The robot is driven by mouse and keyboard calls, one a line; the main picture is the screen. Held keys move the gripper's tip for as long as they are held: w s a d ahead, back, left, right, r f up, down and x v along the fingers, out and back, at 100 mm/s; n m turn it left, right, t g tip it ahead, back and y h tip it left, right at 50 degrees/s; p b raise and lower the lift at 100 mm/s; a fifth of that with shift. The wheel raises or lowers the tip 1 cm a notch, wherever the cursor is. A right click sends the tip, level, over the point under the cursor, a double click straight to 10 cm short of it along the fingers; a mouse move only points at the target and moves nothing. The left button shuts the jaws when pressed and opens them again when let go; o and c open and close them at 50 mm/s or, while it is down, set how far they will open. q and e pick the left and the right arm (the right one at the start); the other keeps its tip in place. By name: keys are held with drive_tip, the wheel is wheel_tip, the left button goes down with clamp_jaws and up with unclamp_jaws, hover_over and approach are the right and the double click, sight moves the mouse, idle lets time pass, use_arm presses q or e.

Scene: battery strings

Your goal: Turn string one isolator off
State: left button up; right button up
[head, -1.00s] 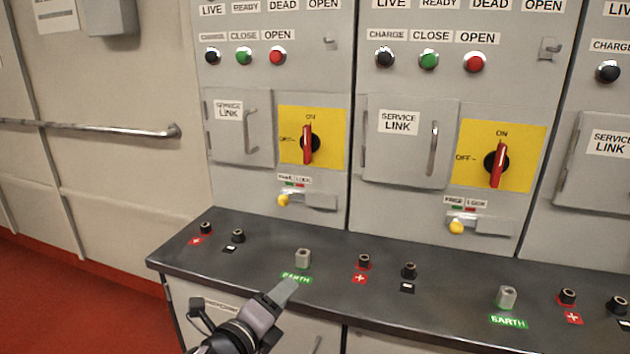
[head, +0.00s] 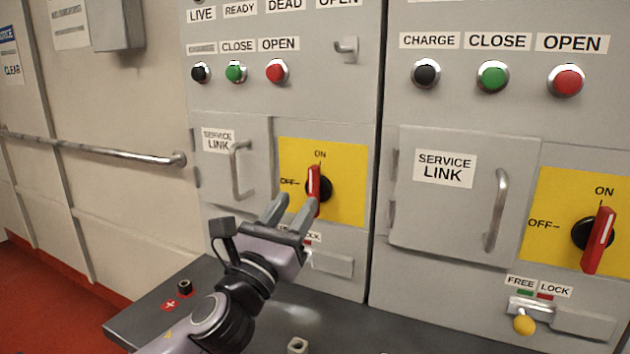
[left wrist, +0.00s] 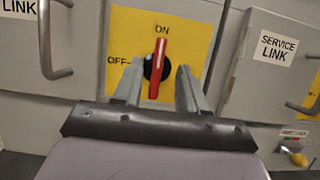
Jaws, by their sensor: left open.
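The isolator of the left cabinet is a red handle (head: 314,184) on a black hub, set on a yellow plate (head: 347,156). The handle is upright, its upper end toward ON; OFF is marked at its left. My left gripper (head: 291,205) is open in front of the handle's lower part in the head view. In the left wrist view the red handle (left wrist: 157,66) stands between the two open fingers (left wrist: 158,82), with gaps on both sides. Contact cannot be told. The gripper hides part of the FREE/LOCK latch below. My right gripper is not in view.
A service link door handle (head: 240,170) is left of the yellow plate. A second cabinet at right has its own red isolator handle (head: 598,240) and a yellow-knobbed latch (head: 524,324). The dark ledge (head: 345,325) with terminals juts out below.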

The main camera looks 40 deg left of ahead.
sight(311, 182)
use_arm(q)
drive_tip(key=shift+p+x, duration=0.75)
drive_tip(key=shift+x, duration=2.45)
drive_tip(key=shift+f, duration=0.1)
clamp_jaws()
